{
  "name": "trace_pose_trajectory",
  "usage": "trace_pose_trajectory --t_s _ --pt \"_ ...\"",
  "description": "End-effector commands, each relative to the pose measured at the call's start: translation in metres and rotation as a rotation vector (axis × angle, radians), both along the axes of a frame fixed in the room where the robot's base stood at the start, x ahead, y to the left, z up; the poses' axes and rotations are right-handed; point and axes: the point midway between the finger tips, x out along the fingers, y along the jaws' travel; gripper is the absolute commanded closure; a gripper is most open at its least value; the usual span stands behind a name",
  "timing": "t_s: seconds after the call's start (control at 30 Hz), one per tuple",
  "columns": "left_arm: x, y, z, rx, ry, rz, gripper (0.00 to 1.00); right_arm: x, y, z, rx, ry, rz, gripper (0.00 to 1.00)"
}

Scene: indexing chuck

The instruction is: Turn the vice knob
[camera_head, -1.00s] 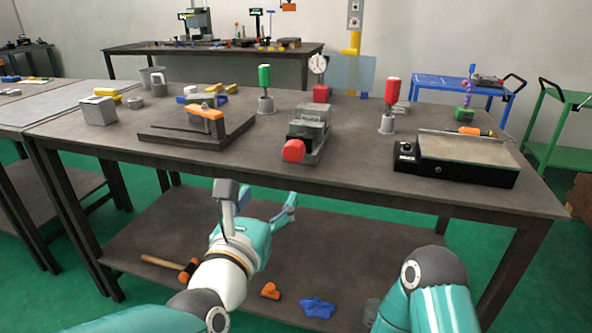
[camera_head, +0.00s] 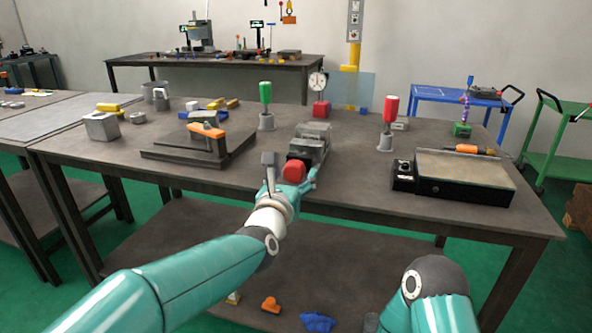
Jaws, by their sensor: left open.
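The grey vice (camera_head: 309,142) stands on the workbench near the middle, with its red knob (camera_head: 294,171) facing the front edge. My left gripper (camera_head: 291,168) is open at the knob, with one finger at its left and the other at its right. The knob shows between the fingers. I cannot tell whether the fingers touch it. My right arm shows at the bottom right, but its gripper is not visible.
A green-handled tool (camera_head: 266,107) and a red-handled tool (camera_head: 387,124) stand upright on either side of the vice. A stepped grey plate (camera_head: 170,150) lies to the left. A black-sided box (camera_head: 465,189) stands to the right. The workbench front edge runs under my left arm.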

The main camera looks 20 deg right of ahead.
Motion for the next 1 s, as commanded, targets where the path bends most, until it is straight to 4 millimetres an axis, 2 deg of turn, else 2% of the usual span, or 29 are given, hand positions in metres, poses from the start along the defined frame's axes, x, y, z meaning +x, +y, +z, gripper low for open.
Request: trace_pose_trajectory --t_s 0.17,0.47,0.8,0.83,1.0 --pt "0.0079 -0.0048 0.0001 -0.001 -0.001 0.0 0.28 0.0 0.0 0.0027 0.0 0.0 0.0 0.0" --pt "0.0084 -0.0055 -0.0003 0.0 0.0 0.0 0.3 -0.0001 0.0 0.0024 0.0 0.0 0.0 0.0" --pt "0.008 -0.0058 -0.0003 0.0 0.0 -0.001 0.86 0.0 0.0 0.0024 0.0 0.0 0.0 0.0" --pt "0.0078 -0.0119 -0.0007 -0.001 0.0 -0.002 0.88 -0.0002 0.0004 0.0024 0.0 0.001 0.001 0.0" --pt "0.0075 -0.0072 -0.001 0.008 -0.005 -0.003 0.88 0.0 0.0 0.0011 0.0 0.0 0.0 0.0"
